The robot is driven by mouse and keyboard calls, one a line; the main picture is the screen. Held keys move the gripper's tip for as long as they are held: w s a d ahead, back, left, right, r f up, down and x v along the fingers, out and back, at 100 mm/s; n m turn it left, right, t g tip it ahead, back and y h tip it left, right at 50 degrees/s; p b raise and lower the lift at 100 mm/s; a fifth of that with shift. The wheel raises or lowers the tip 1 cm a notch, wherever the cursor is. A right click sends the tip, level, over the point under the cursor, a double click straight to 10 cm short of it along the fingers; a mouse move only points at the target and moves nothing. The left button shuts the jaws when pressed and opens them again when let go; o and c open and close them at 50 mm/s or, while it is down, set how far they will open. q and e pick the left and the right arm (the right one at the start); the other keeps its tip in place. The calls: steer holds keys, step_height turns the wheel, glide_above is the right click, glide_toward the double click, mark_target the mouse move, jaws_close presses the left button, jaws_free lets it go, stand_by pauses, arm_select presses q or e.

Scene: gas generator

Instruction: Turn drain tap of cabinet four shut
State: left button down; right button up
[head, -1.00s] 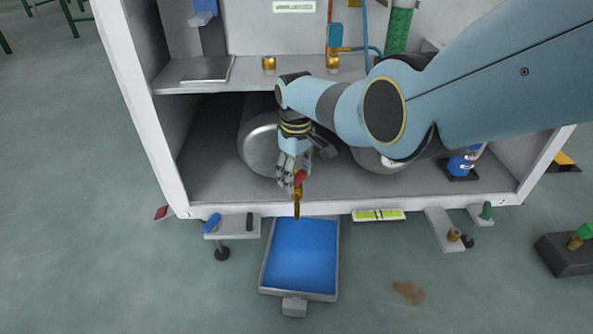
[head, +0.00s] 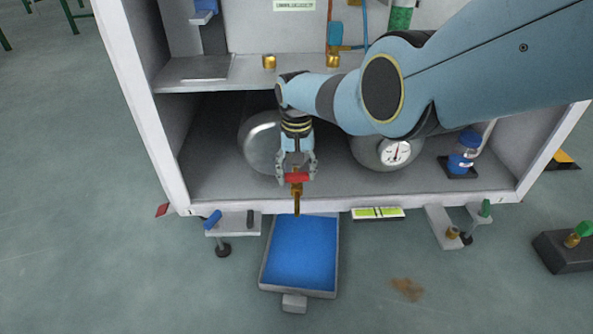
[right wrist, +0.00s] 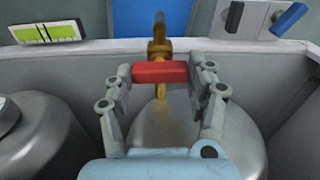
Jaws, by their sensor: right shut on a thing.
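The drain tap is a brass spout (head: 297,200) with a red handle (head: 297,178), at the front edge of the cabinet floor (head: 210,180). My right gripper (head: 297,172) reaches down over it, its fingers closed on the red handle's two ends. In the right wrist view the red handle (right wrist: 160,72) lies crosswise between the fingertips, with the brass body (right wrist: 159,45) behind it. A tray with a blue inside (head: 301,255) sits on the floor below the spout. My left gripper is not in view.
Two steel cylinders stand behind, one at left (head: 258,140) and one with a dial gauge (head: 390,152) at right. A blue lantern-like item (head: 465,150) is at the cabinet's right. A spirit level (head: 378,213) and a bracket with a blue lever (head: 212,219) sit along the front edge.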

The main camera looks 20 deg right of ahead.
stand_by(0.4)
steer(key=o, duration=1.2)
